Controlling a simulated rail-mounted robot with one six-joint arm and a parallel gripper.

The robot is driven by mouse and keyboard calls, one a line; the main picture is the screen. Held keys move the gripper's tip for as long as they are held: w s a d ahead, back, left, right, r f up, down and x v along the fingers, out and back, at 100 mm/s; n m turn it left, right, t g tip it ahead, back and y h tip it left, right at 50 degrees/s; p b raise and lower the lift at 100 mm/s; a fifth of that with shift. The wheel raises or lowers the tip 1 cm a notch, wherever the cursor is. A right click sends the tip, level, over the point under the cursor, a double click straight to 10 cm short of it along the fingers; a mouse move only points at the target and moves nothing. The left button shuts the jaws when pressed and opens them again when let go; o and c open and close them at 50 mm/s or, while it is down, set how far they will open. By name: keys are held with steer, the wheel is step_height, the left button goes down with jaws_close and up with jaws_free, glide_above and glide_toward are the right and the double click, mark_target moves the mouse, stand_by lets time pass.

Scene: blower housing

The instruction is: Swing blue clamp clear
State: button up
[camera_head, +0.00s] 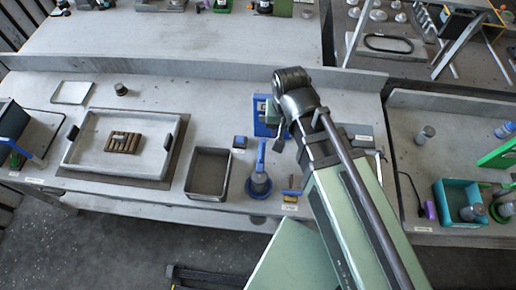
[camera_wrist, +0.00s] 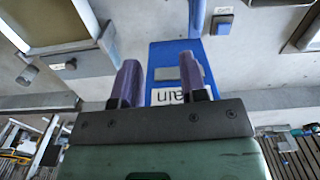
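The blue clamp (camera_head: 261,158) shows in the head view as an upright blue bar over a grey round part (camera_head: 260,184) on the bench. In the wrist view, a blue bar (camera_wrist: 196,16) at the top edge appears to be part of it. My gripper (camera_wrist: 160,80) has its two purple fingers apart, with nothing held between them. Beyond the fingers is a blue panel (camera_wrist: 167,56) with a grey square and a partly hidden label reading "ain". In the head view my wrist is behind the clamp, and my fingers are hidden there.
Left of the clamp are an empty dark tray (camera_head: 208,174) and a small blue-topped box (camera_head: 240,142). A larger tray (camera_head: 84,154) holds brown blocks further left. A raised ledge (camera_head: 190,68) runs behind the bench.

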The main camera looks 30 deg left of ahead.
glide_toward(261, 150)
steer(key=shift+m, duration=0.4)
step_height(261, 150, down, 10)
steer(key=b, duration=1.1)
steer(key=shift+f, duration=0.2)
steer(key=shift+r, duration=0.1)
jaws_close()
